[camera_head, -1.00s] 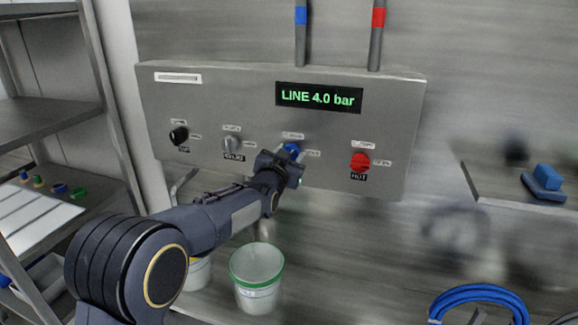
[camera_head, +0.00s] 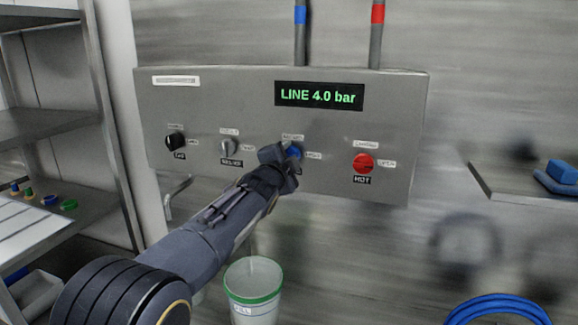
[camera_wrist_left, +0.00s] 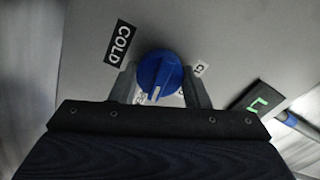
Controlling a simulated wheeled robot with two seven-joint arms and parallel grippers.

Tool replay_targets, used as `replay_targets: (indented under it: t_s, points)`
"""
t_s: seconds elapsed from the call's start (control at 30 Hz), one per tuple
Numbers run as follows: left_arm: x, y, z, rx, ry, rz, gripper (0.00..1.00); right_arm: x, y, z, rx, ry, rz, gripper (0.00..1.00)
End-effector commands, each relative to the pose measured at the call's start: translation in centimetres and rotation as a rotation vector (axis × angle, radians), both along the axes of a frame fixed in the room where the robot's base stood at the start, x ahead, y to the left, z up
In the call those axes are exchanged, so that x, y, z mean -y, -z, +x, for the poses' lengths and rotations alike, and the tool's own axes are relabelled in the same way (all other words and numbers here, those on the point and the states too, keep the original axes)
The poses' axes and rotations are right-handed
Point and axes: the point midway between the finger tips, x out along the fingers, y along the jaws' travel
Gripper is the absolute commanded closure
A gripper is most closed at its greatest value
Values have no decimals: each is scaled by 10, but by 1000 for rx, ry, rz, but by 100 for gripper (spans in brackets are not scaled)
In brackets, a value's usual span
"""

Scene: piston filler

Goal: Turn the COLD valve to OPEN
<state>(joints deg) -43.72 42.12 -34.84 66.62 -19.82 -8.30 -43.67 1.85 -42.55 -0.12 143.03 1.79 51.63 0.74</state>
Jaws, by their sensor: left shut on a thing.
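The COLD valve is a round blue knob (camera_head: 294,152) on the steel panel, third from the left. It shows larger in the left wrist view (camera_wrist_left: 160,72), beside a black COLD label (camera_wrist_left: 120,44). Its white pointer line faces the gripper's palm in that view. My left gripper (camera_head: 286,153) is at the knob, and in the left wrist view its two fingers (camera_wrist_left: 160,88) are on either side of it, shut on it. Small white labels near the knob are partly hidden by the fingers. My right gripper is not in view.
The panel (camera_head: 220,105) also carries a black knob (camera_head: 175,142), a grey knob (camera_head: 228,147), a red HOT knob (camera_head: 363,163) and a display (camera_head: 319,96) reading LINE 4.0 bar. Below are a green-rimmed bucket (camera_head: 253,285) and a blue hose (camera_head: 497,308). Shelves stand left.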

Motion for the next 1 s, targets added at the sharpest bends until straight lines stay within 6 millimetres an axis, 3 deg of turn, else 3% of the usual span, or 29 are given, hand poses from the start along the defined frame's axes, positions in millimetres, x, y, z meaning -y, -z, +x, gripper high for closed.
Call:
replay_targets:
  t_s: [0.33, 0.87, 0.9, 1.0]
  points:
    - [1, 1, 0, 44, 1, 133, 81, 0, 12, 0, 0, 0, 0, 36]
    - [1, 0, 0, 51, 1, 158, 81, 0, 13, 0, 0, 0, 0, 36]
    - [1, 0, 0, 51, 1, 158, 57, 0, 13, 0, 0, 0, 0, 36]
    - [1, 0, 0, 50, 1, 157, 44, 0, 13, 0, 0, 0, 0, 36]
